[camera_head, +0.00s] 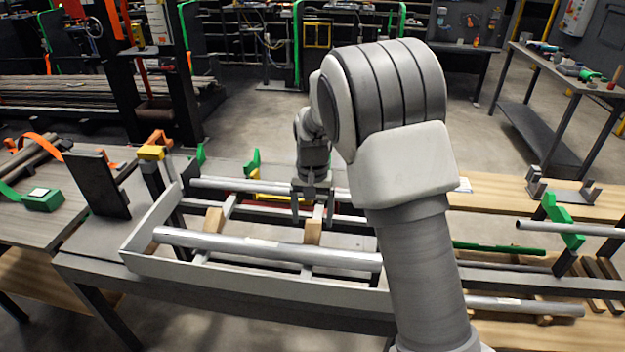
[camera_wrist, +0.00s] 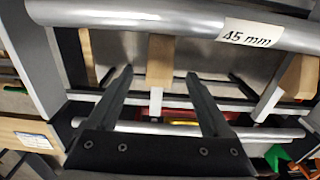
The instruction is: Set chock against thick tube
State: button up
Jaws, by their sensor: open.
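The thick silver tube (camera_head: 265,250) lies along the near side of the pale metal frame. In the wrist view the thick tube (camera_wrist: 150,12) crosses the top and carries a "45 mm" label. A wooden chock (camera_head: 313,232) sits on a crossbar at the tube's far side; in the wrist view this chock (camera_wrist: 160,52) appears beyond and between my fingertips. I cannot tell whether it touches the tube. Another chock (camera_head: 214,220) sits on a crossbar to the left, also in the wrist view (camera_wrist: 298,76). My gripper (camera_head: 313,212) is open and empty, pointing down just behind the nearer-right chock.
Thinner tubes (camera_head: 225,184) lie along the frame's far side. A dark upright plate (camera_head: 97,185) and a yellow-topped post (camera_head: 151,153) stand at the left. Green brackets (camera_head: 562,220) hold tubes at the right. My arm hides the frame's right part.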

aim_at(313, 230)
notch_tip(313, 230, up, 12)
jog(key=p, duration=0.1)
jog(key=shift+r, duration=0.25)
jog(key=s+d+r+t+p, duration=0.25)
jog(key=s+d+r, duration=0.45)
jog(key=s+r, duration=0.5)
jog(key=s+d+n+t, duration=0.1)
jog(key=s+d, duration=0.1)
jog(key=s, duration=0.6)
jog(key=s+d+f+n+t, duration=0.1)
jog(key=s+d+t, duration=0.1)
jog(key=s, duration=0.6)
jog(key=shift+s+d+f, duration=0.15)
jog(key=shift+d+f, duration=0.05)
jog(key=shift+d, duration=0.05)
